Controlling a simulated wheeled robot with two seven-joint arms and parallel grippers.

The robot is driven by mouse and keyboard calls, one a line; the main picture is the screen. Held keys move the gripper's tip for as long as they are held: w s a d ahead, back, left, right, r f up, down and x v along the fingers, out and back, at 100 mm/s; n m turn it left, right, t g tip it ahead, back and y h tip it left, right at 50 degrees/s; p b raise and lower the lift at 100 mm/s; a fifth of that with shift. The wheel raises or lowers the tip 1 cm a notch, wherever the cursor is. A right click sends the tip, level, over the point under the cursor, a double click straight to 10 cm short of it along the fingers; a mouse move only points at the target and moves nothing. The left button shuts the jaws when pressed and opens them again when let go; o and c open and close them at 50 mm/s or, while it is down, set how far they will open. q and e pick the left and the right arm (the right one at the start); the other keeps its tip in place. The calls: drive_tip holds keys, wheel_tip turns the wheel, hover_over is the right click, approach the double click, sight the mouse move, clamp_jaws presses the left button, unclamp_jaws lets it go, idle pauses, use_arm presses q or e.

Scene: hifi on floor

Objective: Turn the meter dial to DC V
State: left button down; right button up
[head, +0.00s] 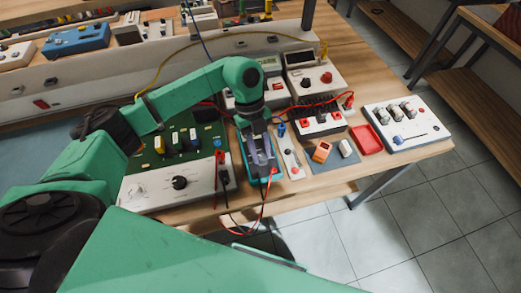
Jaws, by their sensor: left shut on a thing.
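The meter (276,172) is a teal-edged handheld unit lying on the bench near its front edge. Red and black leads run near its lower end. My left gripper (260,165) reaches down over the meter from above and covers most of its face. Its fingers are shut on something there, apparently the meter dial. The dial and its markings are hidden beneath the gripper, so its setting cannot be read. My right gripper is not in view.
A white control box with a black knob (180,183) and a green circuit board (205,130) stand left of the meter. To its right are a metal strip (290,158), an orange block (321,152), a red tray (366,139) and a white switch box (405,122). Loose leads hang over the front edge.

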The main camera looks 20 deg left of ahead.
use_arm(q)
drive_tip(key=c, duration=0.6)
unclamp_jaws()
drive_tip(key=b+v, duration=0.2)
drive_tip(key=v, duration=1.2)
drive_tip(key=shift+r, duration=0.35)
